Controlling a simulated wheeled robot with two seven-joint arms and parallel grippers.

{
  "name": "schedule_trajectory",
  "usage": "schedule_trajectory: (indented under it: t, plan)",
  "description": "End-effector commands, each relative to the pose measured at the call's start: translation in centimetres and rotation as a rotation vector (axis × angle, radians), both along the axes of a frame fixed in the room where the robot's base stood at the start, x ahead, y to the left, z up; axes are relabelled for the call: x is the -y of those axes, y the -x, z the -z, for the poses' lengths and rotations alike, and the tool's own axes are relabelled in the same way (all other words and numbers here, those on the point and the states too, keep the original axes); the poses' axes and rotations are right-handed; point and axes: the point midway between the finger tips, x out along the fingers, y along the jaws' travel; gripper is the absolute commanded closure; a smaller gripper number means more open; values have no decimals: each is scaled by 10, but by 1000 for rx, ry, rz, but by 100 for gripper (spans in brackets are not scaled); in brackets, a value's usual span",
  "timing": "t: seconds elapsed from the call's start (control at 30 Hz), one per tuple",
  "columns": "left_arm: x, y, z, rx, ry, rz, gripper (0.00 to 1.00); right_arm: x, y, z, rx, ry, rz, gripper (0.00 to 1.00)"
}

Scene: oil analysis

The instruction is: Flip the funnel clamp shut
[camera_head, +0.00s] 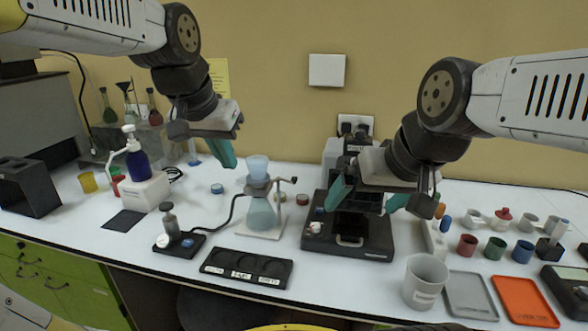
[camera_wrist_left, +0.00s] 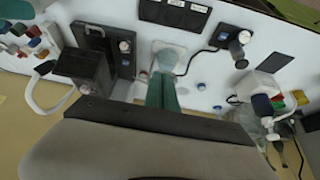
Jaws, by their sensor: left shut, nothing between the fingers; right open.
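The filter setup stands at the middle of the bench in the head view. A pale blue funnel cup (camera_head: 257,167) sits upright above a conical flask (camera_head: 261,213) on a white base. The funnel clamp (camera_head: 259,184) is around the joint below the cup; its lever shows too small to tell its position. My left gripper (camera_head: 225,156) is shut and empty, up and left of the cup and apart from it. In the left wrist view its fingers (camera_wrist_left: 163,93) partly hide the setup. My right gripper (camera_head: 368,198) is open and empty, above the black device.
A black device (camera_head: 350,240) stands right of the setup. A black three-well tray (camera_head: 246,268) lies in front. A small bottle on a black plate (camera_head: 180,245) and a blue pump bottle (camera_head: 138,163) are at left.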

Motion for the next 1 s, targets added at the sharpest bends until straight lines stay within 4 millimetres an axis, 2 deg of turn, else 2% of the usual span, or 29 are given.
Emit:
schedule_trajectory:
  t: [0.03, 0.23, 0.5, 0.7, 1.0]
  plan:
    - [10, -19, -3, -12, -18, 39, 100, 0, 0, 0, 0, 0, 0, 4]
    - [52, -82, -8, -42, -70, 187, 100, 0, 0, 0, 0, 0, 0, 4]
    - [114, -156, 7, -80, -96, 364, 100, 0, 0, 0, 0, 0, 0, 4]
    - [143, -186, 21, -96, -96, 441, 100, 0, 0, 0, 0, 0, 0, 4]
    - [152, -195, 25, -101, -94, 466, 100, 0, 0, 0, 0, 0, 0, 4]
